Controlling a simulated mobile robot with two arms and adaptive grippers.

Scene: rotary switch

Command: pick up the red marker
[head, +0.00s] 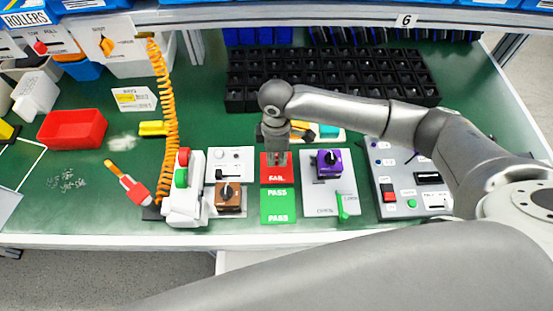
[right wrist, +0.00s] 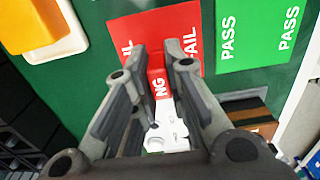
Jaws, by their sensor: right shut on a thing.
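My right gripper (head: 277,160) points down over the red FAIL card (head: 274,177) in the head view. In the right wrist view, its two fingers (right wrist: 161,58) are closed around the small red marker (right wrist: 158,86), lettered NG, and touch it on both sides. The marker is in front of the red FAIL card (right wrist: 138,27) in that view, and I cannot tell if it still touches the card. In the head view the marker cannot be made out clearly from the card and fingers. My left gripper is not in view.
The green PASS card (head: 278,206) lies just in front of the FAIL card. A plate with a purple rotary switch (head: 328,161) stands to the right, and a brown switch block (head: 229,196) to the left. A black bin grid (head: 330,60) lies behind.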

